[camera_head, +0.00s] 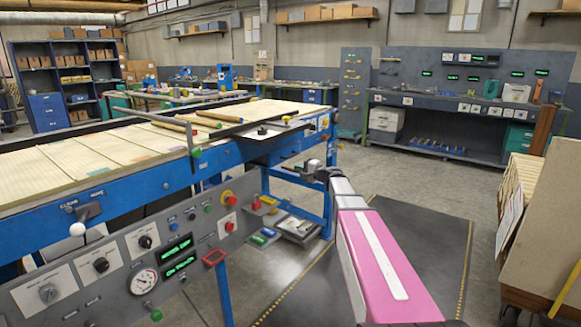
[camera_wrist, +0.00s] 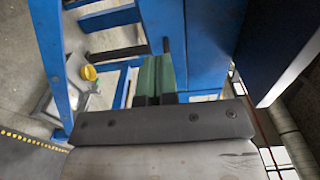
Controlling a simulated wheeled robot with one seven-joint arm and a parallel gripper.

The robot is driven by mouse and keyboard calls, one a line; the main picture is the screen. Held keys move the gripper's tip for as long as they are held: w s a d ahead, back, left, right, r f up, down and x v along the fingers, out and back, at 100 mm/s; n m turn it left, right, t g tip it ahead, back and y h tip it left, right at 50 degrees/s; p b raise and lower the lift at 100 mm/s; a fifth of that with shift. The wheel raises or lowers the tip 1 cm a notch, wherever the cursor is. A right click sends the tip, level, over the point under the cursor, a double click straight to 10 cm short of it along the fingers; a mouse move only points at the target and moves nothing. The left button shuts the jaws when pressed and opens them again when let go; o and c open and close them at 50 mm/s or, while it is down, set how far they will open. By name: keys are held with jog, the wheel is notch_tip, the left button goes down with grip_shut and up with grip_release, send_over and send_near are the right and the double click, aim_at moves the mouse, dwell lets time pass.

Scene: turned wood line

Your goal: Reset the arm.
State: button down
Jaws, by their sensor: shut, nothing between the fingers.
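My arm reaches forward from the lower right in the head view, its pink link carrying a white stripe. My gripper (camera_head: 314,168) is at the far end of the arm, small and partly hidden by the wrist. It is beside the right end of the blue machine (camera_head: 290,150), over the floor side. Blue frame members (camera_wrist: 165,25) stand close beyond the fingers; contact cannot be told.
A control panel (camera_head: 120,262) with knobs and buttons stands at the front left. A stack of boards (camera_head: 545,215) is at the right. A workbench (camera_head: 440,155) stands at the back. The dark floor mat (camera_head: 425,240) looks clear.

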jog(key=s+a+f+n+g+h, duration=0.3)
jog(key=s+f+n+g+h, duration=0.3)
jog(key=s+f, duration=1.2)
jog(key=s+d+f+n+g+h, duration=0.1)
jog(key=s+d+f+g+h, duration=0.2)
jog(key=s, duration=0.6)
jog(key=s+d+f+n+g+h, duration=0.1)
jog(key=s+d+f+h, duration=0.3)
jog(key=s, duration=0.6)
jog(key=shift+s+f+g+h, duration=0.25)
jog(key=shift+f+g, duration=0.3)
jog(key=shift+g, duration=0.35)
jog(key=shift+a, duration=0.1)
